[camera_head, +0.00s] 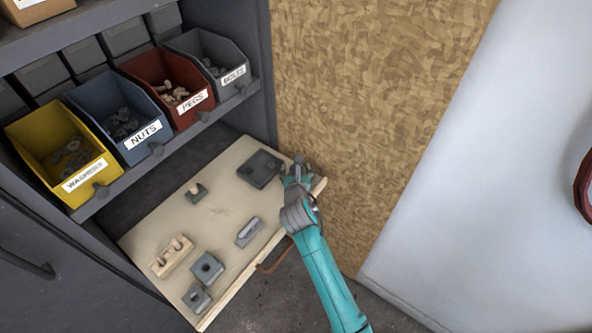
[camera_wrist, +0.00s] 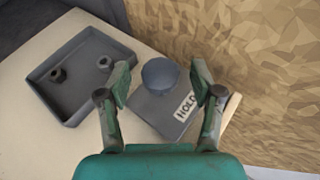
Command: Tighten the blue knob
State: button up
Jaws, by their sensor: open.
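The blue knob (camera_wrist: 160,73) is a round, dull blue-grey cap on a grey block (camera_wrist: 152,106) with a white label, partly hidden, that seems to start "HOL". My gripper (camera_wrist: 161,84) is open, with one finger on each side of the knob in the wrist view. I see gaps between knob and fingers; whether the fingertips are down at its height I cannot tell. In the head view my gripper (camera_head: 297,172) is over the right end of the wooden board (camera_head: 222,217) and hides the knob and most of its block.
A grey tray (camera_wrist: 72,98) with two nuts lies left of the block. A chipboard wall (camera_wrist: 240,50) stands close on the right. Wooden and grey fixtures (camera_head: 172,256) lie on the board's near part. Labelled bins (camera_head: 135,132) sit on the shelf above.

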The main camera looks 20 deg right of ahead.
jog(key=c, duration=1.1)
jog(key=shift+c, duration=0.2)
jog(key=shift+a, duration=0.1)
